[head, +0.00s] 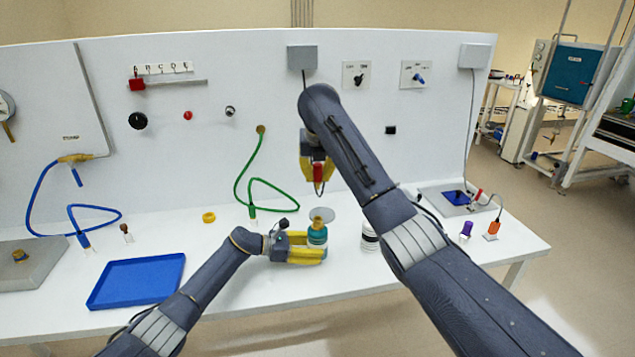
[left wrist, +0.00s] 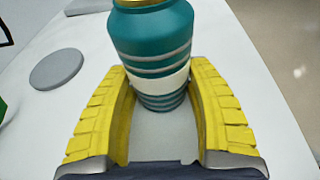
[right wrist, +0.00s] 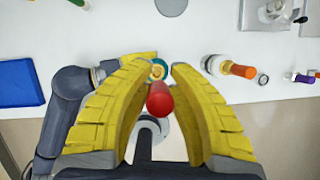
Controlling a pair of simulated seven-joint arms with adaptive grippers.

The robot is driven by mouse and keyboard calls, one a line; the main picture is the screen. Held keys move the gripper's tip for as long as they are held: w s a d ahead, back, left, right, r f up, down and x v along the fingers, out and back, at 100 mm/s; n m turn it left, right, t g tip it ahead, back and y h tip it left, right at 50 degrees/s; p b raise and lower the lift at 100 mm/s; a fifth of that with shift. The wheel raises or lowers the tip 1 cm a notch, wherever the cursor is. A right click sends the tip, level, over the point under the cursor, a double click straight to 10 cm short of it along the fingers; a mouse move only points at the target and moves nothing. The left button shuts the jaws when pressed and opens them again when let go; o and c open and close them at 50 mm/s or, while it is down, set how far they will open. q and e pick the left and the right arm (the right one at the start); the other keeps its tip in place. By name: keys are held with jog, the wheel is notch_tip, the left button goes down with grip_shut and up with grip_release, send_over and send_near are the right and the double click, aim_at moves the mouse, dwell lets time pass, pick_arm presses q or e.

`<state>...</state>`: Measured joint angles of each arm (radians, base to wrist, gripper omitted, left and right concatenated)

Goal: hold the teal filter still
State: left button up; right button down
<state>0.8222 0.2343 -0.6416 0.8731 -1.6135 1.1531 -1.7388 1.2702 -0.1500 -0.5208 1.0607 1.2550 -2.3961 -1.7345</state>
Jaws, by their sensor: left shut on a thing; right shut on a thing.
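The teal filter (head: 317,236) stands upright on the white bench, with pale bands and a yellow top. My left gripper (head: 305,255) is shut around its lower part from the left. In the left wrist view the teal filter (left wrist: 152,40) sits between both yellow fingers (left wrist: 162,100). My right gripper (head: 318,183) points down above the filter, shut on a red-ended thing (head: 318,172). In the right wrist view the red end (right wrist: 160,100) is between the fingers (right wrist: 160,75), and the filter's top (right wrist: 158,70) shows beyond. The rest of the held thing is unclear.
A grey disc (head: 321,214) lies just behind the filter. A banded white jar (head: 370,238) stands right of it, partly hidden by my right arm. A blue tray (head: 137,281), yellow ring (head: 209,217) and green hose (head: 240,185) are to the left.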

jog(key=shift+r, duration=2.35)
pick_arm(q)
jog(key=o, duration=0.9)
jog(key=shift+a, duration=0.1)
